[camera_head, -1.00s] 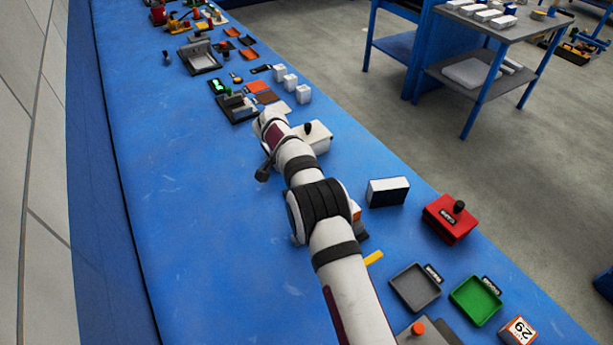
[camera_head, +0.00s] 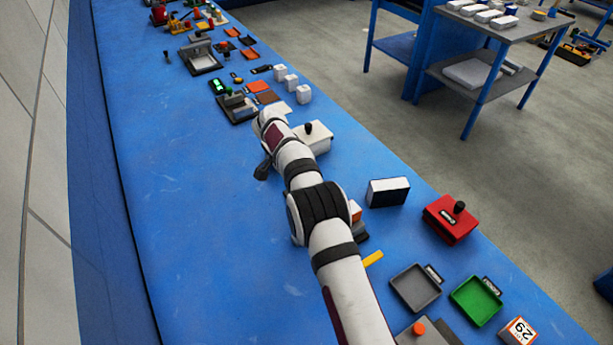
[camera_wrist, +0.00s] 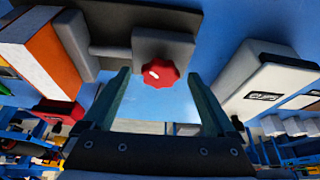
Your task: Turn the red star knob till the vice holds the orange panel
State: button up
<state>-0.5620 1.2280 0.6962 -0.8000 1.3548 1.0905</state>
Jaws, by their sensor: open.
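In the wrist view the red star knob (camera_wrist: 161,73) sits on the end of the grey vice (camera_wrist: 165,46). My gripper (camera_wrist: 157,76) is open, with one finger on each side of the knob and visible gaps between the fingers and the knob. The orange panel (camera_wrist: 43,50), with a pale layer along its edge, stands at the left beside a grey vice jaw (camera_wrist: 78,44). I cannot tell whether the jaw touches it. In the head view my arm hides most of this area.
A white box with a dark label (camera_wrist: 262,82) stands to the right of the gripper in the wrist view. In the head view a red box (camera_head: 450,219), a grey tray (camera_head: 415,288) and a green tray (camera_head: 476,300) lie right of my arm. The blue bench left of it is clear.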

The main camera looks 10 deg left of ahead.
jog(key=v, duration=1.5)
jog(key=shift+s+r, duration=0.2)
jog(key=shift+r, duration=0.15)
jog(key=shift+a, duration=0.1)
jog(key=s+d+r+n+g+y, duration=0.1)
jog(key=s+d+r, duration=0.35)
jog(key=d, duration=0.45)
jog(key=s+d+r+n+g+y, duration=0.1)
jog(key=s+d+r, duration=0.3)
jog(key=s+d, duration=0.3)
jog(key=s+d+f+y, duration=0.1)
jog(key=s+d+f, duration=0.2)
jog(key=s, duration=0.9)
jog(key=s+d+f+n+g+y, duration=0.1)
jog(key=s+d+f, duration=0.3)
jog(key=s, duration=0.9)
jog(key=shift+s+d+y, duration=0.2)
jog(key=shift+d+y, duration=0.2)
jog(key=shift+d, duration=0.55)
